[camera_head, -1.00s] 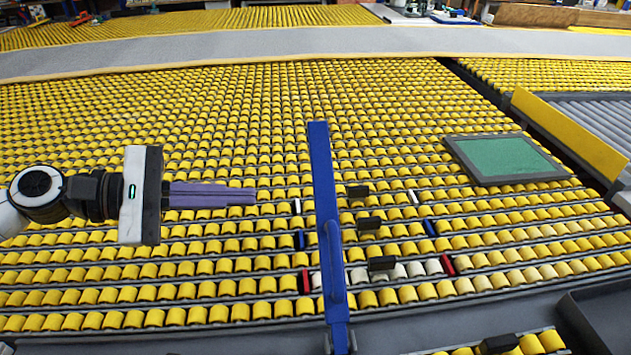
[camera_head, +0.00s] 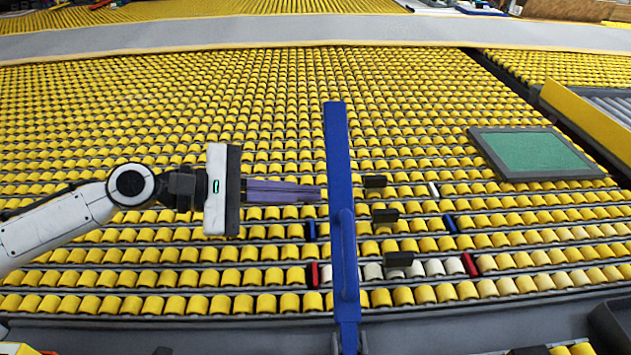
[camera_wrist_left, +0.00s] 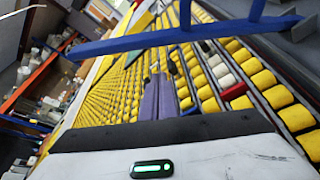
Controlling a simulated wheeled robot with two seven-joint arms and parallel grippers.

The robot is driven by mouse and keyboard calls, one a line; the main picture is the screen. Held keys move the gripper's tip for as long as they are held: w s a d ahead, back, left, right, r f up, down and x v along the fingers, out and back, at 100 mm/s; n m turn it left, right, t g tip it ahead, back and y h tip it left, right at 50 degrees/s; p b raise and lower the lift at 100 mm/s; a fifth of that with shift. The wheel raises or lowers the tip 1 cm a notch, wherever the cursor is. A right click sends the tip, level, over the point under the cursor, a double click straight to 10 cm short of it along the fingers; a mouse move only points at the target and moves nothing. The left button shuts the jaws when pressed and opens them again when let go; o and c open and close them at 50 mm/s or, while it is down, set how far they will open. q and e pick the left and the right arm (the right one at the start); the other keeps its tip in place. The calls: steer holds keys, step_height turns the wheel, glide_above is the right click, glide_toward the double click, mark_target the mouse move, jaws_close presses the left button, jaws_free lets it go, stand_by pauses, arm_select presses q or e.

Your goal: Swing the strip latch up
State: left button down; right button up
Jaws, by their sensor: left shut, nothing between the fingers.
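The strip latch appears to be the long blue bar (camera_head: 340,160) with a raised handle (camera_head: 349,255) on its lower half. In the head view it runs lengthwise over the yellow rollers, its lower end at the grey front rail. In the left wrist view the blue bar (camera_wrist_left: 130,41) crosses the upper part of the picture. My left gripper (camera_head: 320,194) has purple fingers, shut and empty, pointing right. Their tips are close to the bar's left side in the head view; I cannot tell whether they touch. My right gripper is not in view.
Yellow rollers (camera_head: 120,130) fill the table. Black blocks (camera_head: 385,215) and small red, blue and white pieces lie right of the bar. A green panel in a grey frame (camera_head: 487,142) lies at the right. A yellow side wall (camera_head: 590,115) stands beyond it.

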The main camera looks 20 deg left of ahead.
arm_select(q)
steer(key=shift+s+d+r+p, duration=0.25)
steer(key=shift+d+r+p, duration=0.05)
steer(key=shift+d+r, duration=0.4)
steer(key=shift+s+d+r+p, duration=0.25)
steer(key=shift+d+r+p, duration=0.05)
steer(key=shift+d+r, duration=0.35)
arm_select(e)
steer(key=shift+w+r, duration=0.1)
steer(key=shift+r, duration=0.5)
